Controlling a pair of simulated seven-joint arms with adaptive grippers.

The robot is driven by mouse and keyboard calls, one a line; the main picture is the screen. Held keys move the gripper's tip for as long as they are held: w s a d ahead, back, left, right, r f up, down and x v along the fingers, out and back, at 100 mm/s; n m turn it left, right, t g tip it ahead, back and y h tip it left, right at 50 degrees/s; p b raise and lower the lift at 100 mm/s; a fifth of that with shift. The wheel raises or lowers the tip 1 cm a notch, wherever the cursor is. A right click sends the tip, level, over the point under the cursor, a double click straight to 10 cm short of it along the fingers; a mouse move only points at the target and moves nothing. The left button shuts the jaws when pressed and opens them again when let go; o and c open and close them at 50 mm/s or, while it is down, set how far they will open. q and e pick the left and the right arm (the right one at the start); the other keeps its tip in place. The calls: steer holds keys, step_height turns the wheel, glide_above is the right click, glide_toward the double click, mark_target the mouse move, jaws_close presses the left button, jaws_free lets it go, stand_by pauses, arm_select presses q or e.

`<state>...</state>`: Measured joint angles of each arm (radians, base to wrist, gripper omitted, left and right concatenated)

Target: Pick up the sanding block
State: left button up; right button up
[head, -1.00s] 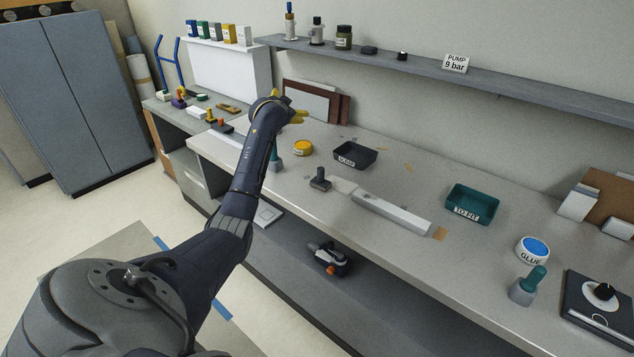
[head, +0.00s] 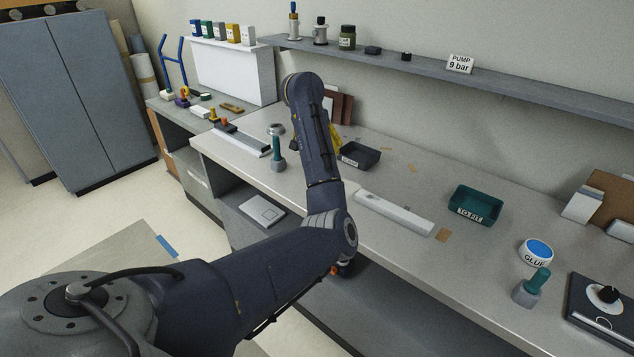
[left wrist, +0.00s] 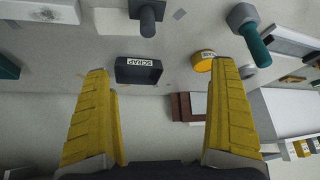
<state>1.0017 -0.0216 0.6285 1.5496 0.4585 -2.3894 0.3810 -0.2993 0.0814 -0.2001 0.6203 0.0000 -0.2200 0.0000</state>
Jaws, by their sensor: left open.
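I cannot tell for certain which thing is the sanding block. A dark block with an upright handle (left wrist: 148,18), at the top of the left wrist view, may be it; in the head view my arm hides it. My left gripper (head: 335,140) is mostly hidden behind its own arm in the head view, with a bit of yellow finger showing. In the left wrist view the left gripper (left wrist: 162,72) has its two yellow fingers wide apart with nothing held. The dark block lies beyond the fingertips, apart from them. My right gripper is not in view.
The dark SCRAP tray (head: 362,154) is close to the left gripper. A yellow tin (left wrist: 203,62) and a teal-handled tool (head: 278,150) stand nearby. A pale bar (head: 394,212), a green TO FIT tray (head: 476,203) and a GLUE tub (head: 536,252) stand further right. A shelf (head: 450,85) overhangs the back.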

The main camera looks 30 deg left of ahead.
arm_select(q)
steer(key=shift+g+h, duration=0.3)
steer(key=shift+g, duration=0.2)
steer(key=f, duration=0.3)
steer(key=w+d+f, duration=0.1)
steer(key=f, duration=0.3)
steer(key=w+f, duration=0.1)
steer(key=f, duration=0.2)
steer(key=shift+w+d+f, duration=0.15)
steer(key=shift+d+f, duration=0.05)
steer(key=shift+f, duration=0.15)
steer(key=shift+a+x, duration=0.15)
steer(key=shift+x, duration=0.9)
steer(key=shift+a+x, duration=0.15)
steer(key=shift+x, duration=0.9)
steer(key=shift+w+f, duration=0.15)
steer(key=shift+f, duration=0.55)
steer(key=shift+c, duration=0.3)
steer(key=c, duration=1.3)
